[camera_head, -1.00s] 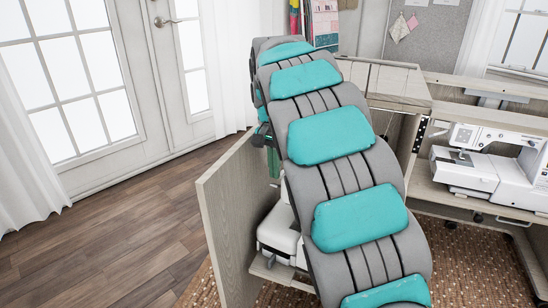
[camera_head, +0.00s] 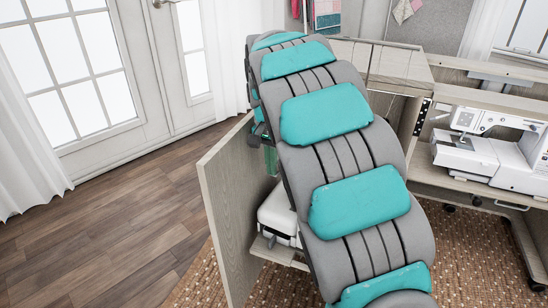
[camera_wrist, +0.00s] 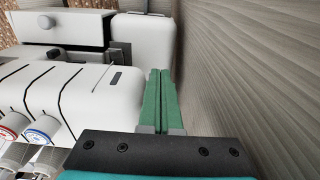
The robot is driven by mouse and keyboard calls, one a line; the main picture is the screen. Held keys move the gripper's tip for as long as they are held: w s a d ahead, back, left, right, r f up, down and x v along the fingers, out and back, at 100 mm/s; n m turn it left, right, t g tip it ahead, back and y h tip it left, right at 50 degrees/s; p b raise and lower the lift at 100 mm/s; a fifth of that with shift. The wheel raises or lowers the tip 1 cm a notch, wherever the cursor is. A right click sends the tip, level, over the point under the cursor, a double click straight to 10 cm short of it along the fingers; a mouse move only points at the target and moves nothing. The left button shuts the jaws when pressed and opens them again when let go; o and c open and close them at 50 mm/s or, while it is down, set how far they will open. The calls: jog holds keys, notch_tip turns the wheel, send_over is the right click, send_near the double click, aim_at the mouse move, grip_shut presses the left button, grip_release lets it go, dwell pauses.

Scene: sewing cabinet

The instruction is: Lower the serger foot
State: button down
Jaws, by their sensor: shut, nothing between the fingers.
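The white serger (camera_head: 278,212) sits low in the cabinet in the head view, mostly hidden behind my arm. In the wrist view the serger (camera_wrist: 75,85) fills the left side, with black grooves, coloured dials and a dark bracket near its far end. My gripper has green fingers, pressed together and empty; they show in the wrist view (camera_wrist: 161,74), between the serger's side and the wood panel. In the head view my gripper (camera_head: 271,168) points down just above and behind the serger. Whether the fingers touch the serger is unclear. I cannot make out the serger foot.
A wooden cabinet panel (camera_head: 228,215) stands left of the serger; it also rises close along the right of the wrist view (camera_wrist: 245,70). A white sewing machine (camera_head: 510,160) sits on the desk at right. The wood floor at left is clear.

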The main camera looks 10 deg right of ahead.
jog(key=shift+r, duration=0.1)
dwell(0.4)
jog(key=shift+r+p, duration=0.4)
jog(key=shift+r, duration=0.2)
